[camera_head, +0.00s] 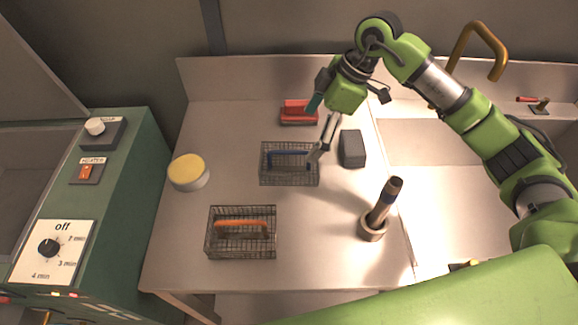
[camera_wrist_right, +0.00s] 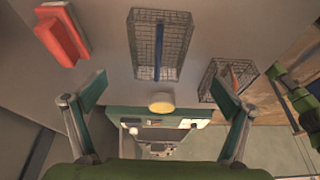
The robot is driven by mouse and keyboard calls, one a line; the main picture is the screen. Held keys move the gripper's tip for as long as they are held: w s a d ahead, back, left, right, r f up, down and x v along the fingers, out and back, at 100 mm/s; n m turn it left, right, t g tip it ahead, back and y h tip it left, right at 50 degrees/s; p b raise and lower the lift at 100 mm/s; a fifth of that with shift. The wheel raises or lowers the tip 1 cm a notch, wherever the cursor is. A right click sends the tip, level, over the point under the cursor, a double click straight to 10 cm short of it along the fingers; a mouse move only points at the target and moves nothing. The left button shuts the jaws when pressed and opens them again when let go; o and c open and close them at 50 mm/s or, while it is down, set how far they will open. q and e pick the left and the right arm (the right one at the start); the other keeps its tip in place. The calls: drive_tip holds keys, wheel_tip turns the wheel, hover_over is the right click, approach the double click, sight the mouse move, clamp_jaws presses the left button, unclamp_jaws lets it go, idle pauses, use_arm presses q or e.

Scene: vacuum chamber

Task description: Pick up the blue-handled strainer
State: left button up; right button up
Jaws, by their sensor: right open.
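The blue-handled strainer (camera_head: 289,176) is a wire-mesh basket with a blue bar handle (camera_head: 288,154), standing on the metal table. It also shows in the right wrist view (camera_wrist_right: 172,62), with its blue handle running along its length. My right gripper (camera_head: 319,128) is over the table's back part, beside the basket's far right corner. In the right wrist view the right gripper (camera_wrist_right: 165,92) has its fingers wide apart with nothing between them; the basket lies ahead, beyond the fingertips. My left gripper is not in view.
An orange-handled strainer (camera_head: 242,244) stands nearer the front. A red-handled block (camera_head: 298,117) lies behind, a grey block (camera_head: 352,149) to the right. A yellow-lidded container (camera_head: 188,172) is at left. A dark-handled tool stands in a round holder (camera_head: 372,231). A green control cabinet (camera_head: 107,205) borders the left.

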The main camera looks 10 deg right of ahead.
sight(296, 153)
drive_tip(key=p+x, duration=0.1)
drive_tip(key=x, duration=0.6)
drive_tip(key=shift+a+f, duration=0.15)
drive_tip(key=shift+f, duration=0.05)
drive_tip(key=shift+a+f+p, duration=0.1)
drive_tip(key=shift+f+p, duration=0.15)
drive_tip(key=shift+p, duration=0.25)
drive_tip(key=p+x, duration=0.1)
drive_tip(key=x, duration=0.2)
drive_tip(key=shift+w+a+f, duration=0.15)
drive_tip(key=shift+w+f, duration=0.05)
drive_tip(key=shift+f, duration=0.1)
drive_tip(key=shift+w+a+f+p, duration=0.15)
drive_tip(key=shift+f+p, duration=0.15)
drive_tip(key=shift+f, duration=0.2)
drive_tip(key=c, duration=1.3)
